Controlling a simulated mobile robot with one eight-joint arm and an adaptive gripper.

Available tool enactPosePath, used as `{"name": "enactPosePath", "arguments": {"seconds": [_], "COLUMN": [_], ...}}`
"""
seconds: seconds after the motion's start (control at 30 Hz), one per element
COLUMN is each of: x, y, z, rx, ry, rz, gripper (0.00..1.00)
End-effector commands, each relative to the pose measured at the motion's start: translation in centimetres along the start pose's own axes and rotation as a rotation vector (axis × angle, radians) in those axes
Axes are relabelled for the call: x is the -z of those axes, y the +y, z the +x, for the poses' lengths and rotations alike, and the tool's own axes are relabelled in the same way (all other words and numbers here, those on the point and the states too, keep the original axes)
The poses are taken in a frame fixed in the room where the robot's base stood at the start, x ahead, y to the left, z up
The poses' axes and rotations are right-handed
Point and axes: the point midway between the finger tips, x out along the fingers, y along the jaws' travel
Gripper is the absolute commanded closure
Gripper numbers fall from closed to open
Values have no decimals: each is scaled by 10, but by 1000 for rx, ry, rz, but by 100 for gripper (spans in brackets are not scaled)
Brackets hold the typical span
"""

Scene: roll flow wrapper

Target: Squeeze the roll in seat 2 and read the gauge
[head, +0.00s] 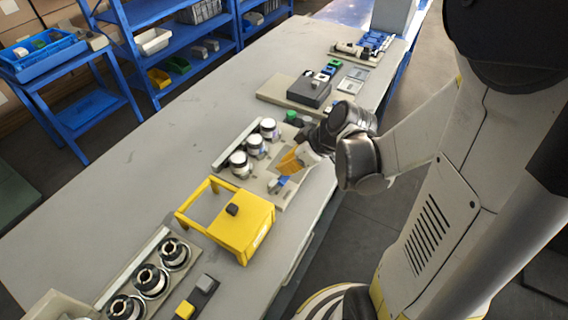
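Three white-topped rolls stand in a row in a pale tray (219,163) on the bench: a far one (268,126), a middle one (256,144) and a near one (240,163). Seat numbers cannot be read. Darker spools (174,252) stand in another row at the near left. My gripper (288,165) is just right of the white-topped rolls, low over the bench, apart from them as far as I can see. An orange piece and a small blue piece show at its end. Its fingers are too small to tell open from shut. I cannot make out a gauge reading.
A yellow frame-like box (243,232) with a dark knob stands nearer on the bench (120,165). A dark grey block (308,91) and a green button (291,116) lie beyond the gripper. Blue shelves (165,55) stand behind. The bench's left side is clear.

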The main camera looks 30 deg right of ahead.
Motion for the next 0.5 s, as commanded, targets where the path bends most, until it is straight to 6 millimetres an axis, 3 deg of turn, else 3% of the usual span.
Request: {"name": "enactPosePath", "arguments": {"seconds": [0.3, 0.5], "x": [3, 32], "y": [0, 3], "z": [0, 0], "rx": [1, 1], "ry": [0, 0], "rz": [-1, -1], "gripper": [100, 100]}}
